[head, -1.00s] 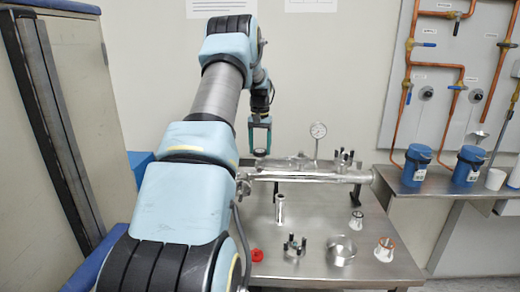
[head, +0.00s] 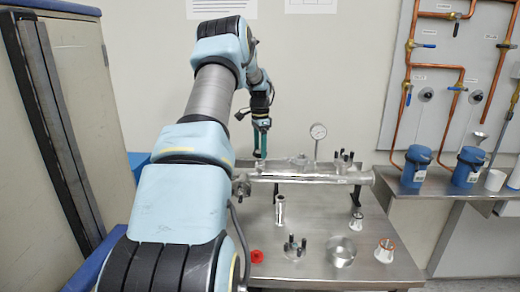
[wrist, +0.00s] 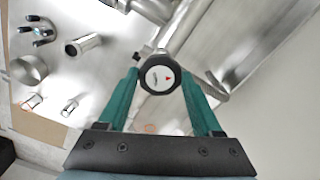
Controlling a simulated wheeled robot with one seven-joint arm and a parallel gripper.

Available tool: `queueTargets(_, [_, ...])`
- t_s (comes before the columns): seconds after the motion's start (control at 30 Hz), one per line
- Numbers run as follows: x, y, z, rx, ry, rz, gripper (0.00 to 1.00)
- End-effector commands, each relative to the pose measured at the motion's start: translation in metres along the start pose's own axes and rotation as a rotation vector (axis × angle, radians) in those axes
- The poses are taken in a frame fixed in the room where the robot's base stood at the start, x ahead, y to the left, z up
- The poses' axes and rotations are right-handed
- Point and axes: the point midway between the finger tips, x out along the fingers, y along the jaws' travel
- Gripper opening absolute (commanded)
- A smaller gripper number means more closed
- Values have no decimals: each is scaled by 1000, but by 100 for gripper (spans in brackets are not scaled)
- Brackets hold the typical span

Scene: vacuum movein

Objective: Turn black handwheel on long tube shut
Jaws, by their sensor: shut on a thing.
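In the head view my gripper (head: 260,153) points down at the tube's left part, seen nearly edge-on. The handwheel is hidden there by the fingers.
A round pressure gauge (head: 318,131) stands up from the tube right of my gripper. A clamp with black knobs (head: 346,157) is farther right. The wall is close behind.

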Motion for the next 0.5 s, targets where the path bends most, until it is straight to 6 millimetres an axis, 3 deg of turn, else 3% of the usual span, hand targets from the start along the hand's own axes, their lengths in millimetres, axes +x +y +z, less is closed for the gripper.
queueTargets(0.5, [-2,-1,0,489,2,-3,11])
